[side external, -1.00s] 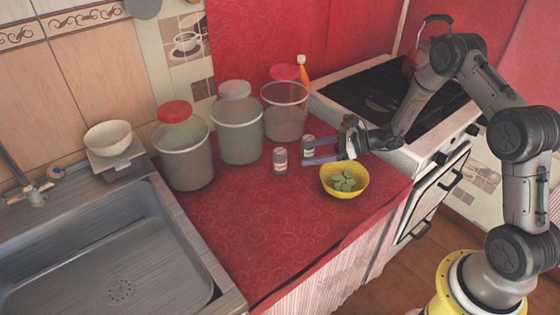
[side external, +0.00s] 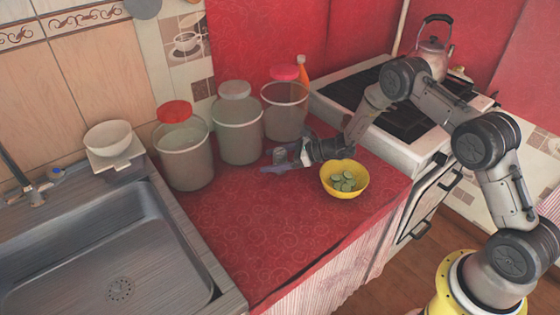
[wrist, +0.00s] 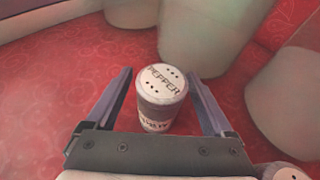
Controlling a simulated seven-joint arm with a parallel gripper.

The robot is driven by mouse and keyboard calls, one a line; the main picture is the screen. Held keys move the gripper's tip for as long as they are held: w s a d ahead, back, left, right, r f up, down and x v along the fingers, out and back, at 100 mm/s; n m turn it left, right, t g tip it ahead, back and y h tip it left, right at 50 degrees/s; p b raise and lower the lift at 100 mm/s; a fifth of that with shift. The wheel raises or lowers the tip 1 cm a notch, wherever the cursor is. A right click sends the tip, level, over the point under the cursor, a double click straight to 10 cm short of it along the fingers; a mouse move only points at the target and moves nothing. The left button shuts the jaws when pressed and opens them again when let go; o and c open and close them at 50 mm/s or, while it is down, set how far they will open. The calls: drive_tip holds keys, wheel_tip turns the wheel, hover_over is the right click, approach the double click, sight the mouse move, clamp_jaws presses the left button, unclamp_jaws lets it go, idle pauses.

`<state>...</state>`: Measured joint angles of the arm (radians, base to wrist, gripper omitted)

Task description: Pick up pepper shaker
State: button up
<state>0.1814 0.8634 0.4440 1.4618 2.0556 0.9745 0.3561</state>
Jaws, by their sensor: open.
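The pepper shaker (wrist: 160,92) stands upright on the red cloth in the wrist view, with a white top printed "PEPPER" and a band of lettering low on its side. My gripper (wrist: 160,80) is open, one finger on each side of the shaker, with visible gaps to both. In the side external view the shaker (side external: 280,155) is partly hidden between the fingers of my gripper (side external: 266,161), which is low over the counter. The shaker's lower part is hidden there.
Several jars, among them a red-lidded one (side external: 184,155), stand just behind the shaker. A yellow bowl (side external: 344,181) with green slices is close at right. A pale round top (wrist: 287,171) shows at the wrist view's lower right. The front cloth (side external: 240,235) is clear.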

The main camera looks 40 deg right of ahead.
drive_tip(key=shift+w+a+f, duration=0.15)
drive_tip(key=shift+w+a, duration=0.05)
clamp_jaws()
idle(0.4)
